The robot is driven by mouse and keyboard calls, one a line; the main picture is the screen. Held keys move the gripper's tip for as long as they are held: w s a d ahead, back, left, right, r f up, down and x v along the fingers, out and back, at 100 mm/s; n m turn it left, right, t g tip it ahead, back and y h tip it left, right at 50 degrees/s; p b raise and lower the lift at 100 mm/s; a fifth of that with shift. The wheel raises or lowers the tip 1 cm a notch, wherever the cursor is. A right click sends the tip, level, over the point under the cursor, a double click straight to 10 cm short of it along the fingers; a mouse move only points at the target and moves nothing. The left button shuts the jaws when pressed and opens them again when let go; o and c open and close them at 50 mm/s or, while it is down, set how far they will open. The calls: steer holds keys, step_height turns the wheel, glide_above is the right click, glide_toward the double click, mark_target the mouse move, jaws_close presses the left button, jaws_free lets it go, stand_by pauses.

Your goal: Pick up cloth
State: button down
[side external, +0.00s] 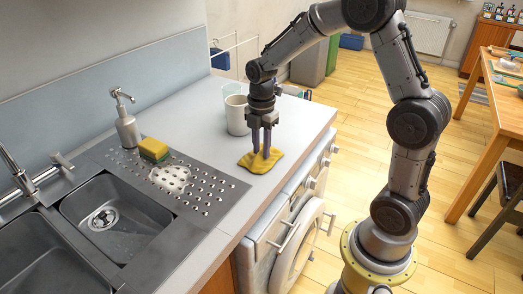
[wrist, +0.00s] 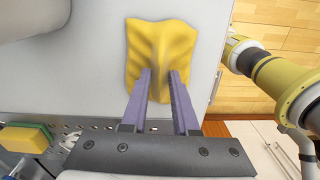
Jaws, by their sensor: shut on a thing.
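The yellow cloth (side external: 260,162) lies on the white counter (side external: 215,105), near its front edge. In the wrist view the cloth (wrist: 160,45) has a raised fold running along its middle. My gripper (side external: 261,150) points straight down at the cloth, with its purple fingers at the cloth's middle. In the wrist view my gripper (wrist: 161,77) has one finger on each side of the fold, pinching it. The cloth still appears to rest on the counter.
A white cup (side external: 236,115) stands just behind my gripper. A yellow-green sponge (side external: 153,150) and a soap dispenser (side external: 127,126) stand by the perforated drainboard (side external: 205,185). The sink (side external: 115,215) is at the left. The counter between sponge and cloth is mostly clear.

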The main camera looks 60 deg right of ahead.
steer(key=shift+r, duration=0.45)
steer(key=s+a+r, duration=0.3)
steer(key=s+r, duration=0.8)
steer(key=s, duration=0.2)
steer(key=shift+s+r, duration=0.35)
steer(key=c, duration=1.4)
jaws_free()
jaws_close()
